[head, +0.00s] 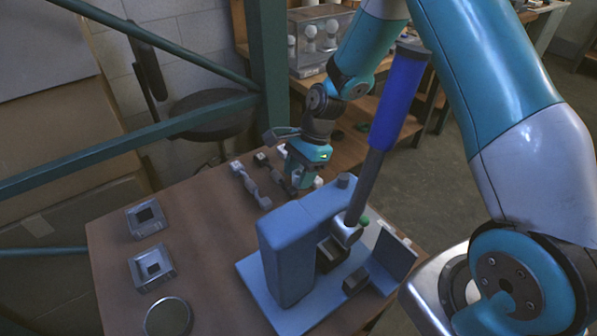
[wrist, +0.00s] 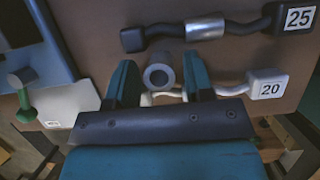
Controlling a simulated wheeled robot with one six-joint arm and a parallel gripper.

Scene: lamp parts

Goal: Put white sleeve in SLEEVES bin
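My gripper (head: 302,178) points down over the far part of the brown table, behind the blue press. In the wrist view its two teal fingers (wrist: 160,82) stand apart. A pale grey tube (wrist: 160,77), seen end-on, shows between them with gaps at its sides. Whether it is the white sleeve I cannot tell for sure, as the light is dim. A pale, curved part with a white end marked 20 (wrist: 268,86) lies partly behind the right finger. No bin label reading SLEEVES is legible.
The blue press (head: 285,255) with a long blue lever (head: 398,98) stands near my gripper. A dark-ended part marked 25 (wrist: 298,18) lies beyond the tube. The middle left is clear.

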